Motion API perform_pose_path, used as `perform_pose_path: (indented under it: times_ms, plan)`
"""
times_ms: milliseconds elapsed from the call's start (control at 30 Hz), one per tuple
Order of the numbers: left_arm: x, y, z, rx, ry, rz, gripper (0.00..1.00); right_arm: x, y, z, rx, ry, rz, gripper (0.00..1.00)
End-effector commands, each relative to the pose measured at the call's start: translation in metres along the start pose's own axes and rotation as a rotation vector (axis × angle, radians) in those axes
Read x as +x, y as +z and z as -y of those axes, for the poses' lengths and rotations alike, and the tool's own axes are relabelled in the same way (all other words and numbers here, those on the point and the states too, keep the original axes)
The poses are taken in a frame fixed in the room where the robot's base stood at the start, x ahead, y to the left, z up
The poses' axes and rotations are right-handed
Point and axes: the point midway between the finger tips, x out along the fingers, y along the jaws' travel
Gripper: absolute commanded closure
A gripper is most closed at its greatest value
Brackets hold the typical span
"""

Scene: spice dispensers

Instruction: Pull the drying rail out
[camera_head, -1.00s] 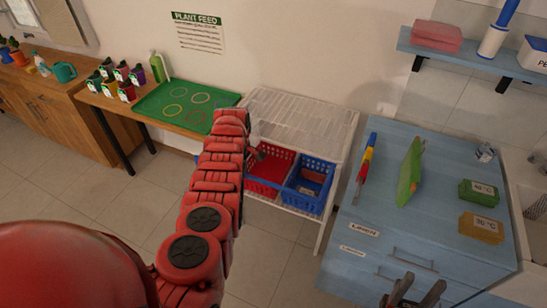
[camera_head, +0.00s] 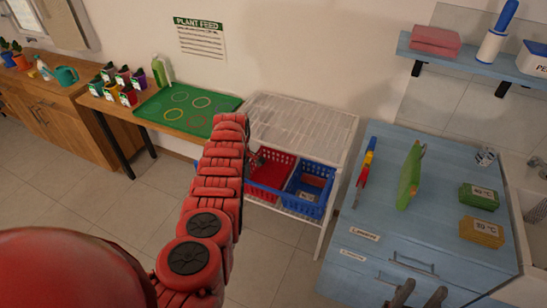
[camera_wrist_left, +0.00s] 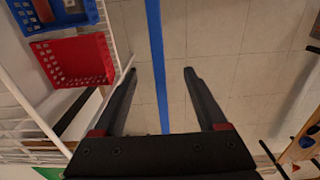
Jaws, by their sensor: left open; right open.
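A straight blue bar (camera_wrist_left: 158,60), seemingly the drying rail, runs lengthwise through the left wrist view. It passes between the two dark fingers of my left gripper (camera_wrist_left: 160,71), which is open, with a gap on both sides. I cannot tell how far the bar is from the fingers in depth. In the head view my red left arm hides most of the bar and of the left gripper, beside the white rack (camera_head: 300,125). My right gripper (camera_head: 416,296) is open and empty at the bottom edge, by the blue drawers.
A red basket (camera_head: 268,177) and a blue basket (camera_head: 308,190) stand in the rack, close to my left gripper. The blue cabinet (camera_head: 390,215) is to the right. A wooden bench with a green tray (camera_head: 165,112) is to the left. The tiled floor in front is clear.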

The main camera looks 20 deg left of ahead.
Motion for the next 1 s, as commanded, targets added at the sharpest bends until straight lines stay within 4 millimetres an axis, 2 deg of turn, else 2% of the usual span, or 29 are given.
perform_pose_path:
  times_ms: [167,800,1000]
  plan:
    - [-0.009,0.0,0.0,0.0,0.0,0.0,0.25,0.007,-0.001,0.0,0.0,0.0,0.0,0.5]
    - [-0.066,0.0,-0.001,0.001,0.002,-0.001,0.25,0.054,-0.009,-0.003,0.0,0.0,0.0,0.5]
    - [-0.071,0.0,-0.001,0.001,0.002,-0.001,0.25,0.057,-0.01,-0.003,0.0,0.0,0.0,0.5]
